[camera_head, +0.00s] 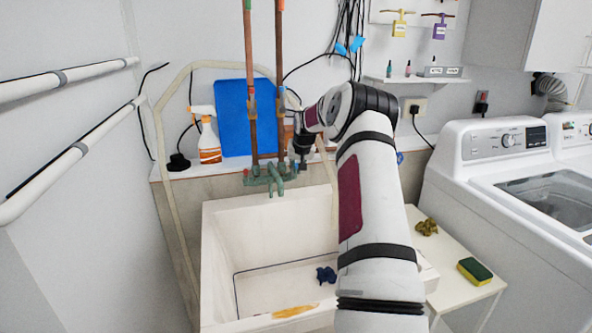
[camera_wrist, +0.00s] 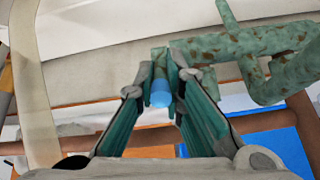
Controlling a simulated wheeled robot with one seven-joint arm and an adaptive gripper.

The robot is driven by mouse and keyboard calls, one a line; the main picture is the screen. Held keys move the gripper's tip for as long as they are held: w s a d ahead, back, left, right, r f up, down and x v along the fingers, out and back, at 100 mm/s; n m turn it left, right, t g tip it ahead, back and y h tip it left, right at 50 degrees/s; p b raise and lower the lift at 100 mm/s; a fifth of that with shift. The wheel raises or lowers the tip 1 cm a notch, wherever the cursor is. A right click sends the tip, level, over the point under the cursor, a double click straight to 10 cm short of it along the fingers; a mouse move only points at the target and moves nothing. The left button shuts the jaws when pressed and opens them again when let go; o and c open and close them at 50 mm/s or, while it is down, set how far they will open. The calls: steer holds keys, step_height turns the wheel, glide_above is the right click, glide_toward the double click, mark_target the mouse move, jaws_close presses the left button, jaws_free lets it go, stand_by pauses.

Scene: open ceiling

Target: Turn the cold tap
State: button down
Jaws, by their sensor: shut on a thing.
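The tap is a corroded green fitting (camera_head: 268,179) with a spout, mounted above the sink at the foot of two copper pipes. In the wrist view its mottled green body (camera_wrist: 262,42) fills the upper right. The cold tap handle (camera_wrist: 160,92) has a bright blue end and sits between my two fingers. My gripper (camera_wrist: 160,80) is shut on this handle. In the head view my gripper (camera_head: 303,160) is at the right end of the tap. My wrist hides most of the handle there.
A spray bottle (camera_head: 208,142) and blue board (camera_head: 233,117) stand behind. A small side table (camera_head: 455,245) holds a sponge (camera_head: 474,271). A washing machine (camera_head: 500,140) stands right.

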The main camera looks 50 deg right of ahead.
steer(key=shift+w+r, duration=0.1)
steer(key=shift+w, duration=0.05)
steer(key=c, duration=1.7)
jaws_free()
steer(key=shift+o, duration=0.2)
steer(key=shift+w+a, duration=0.1)
steer(key=shift+s+r, duration=0.25)
steer(key=shift+r, duration=0.05)
steer(key=v, duration=1.1)
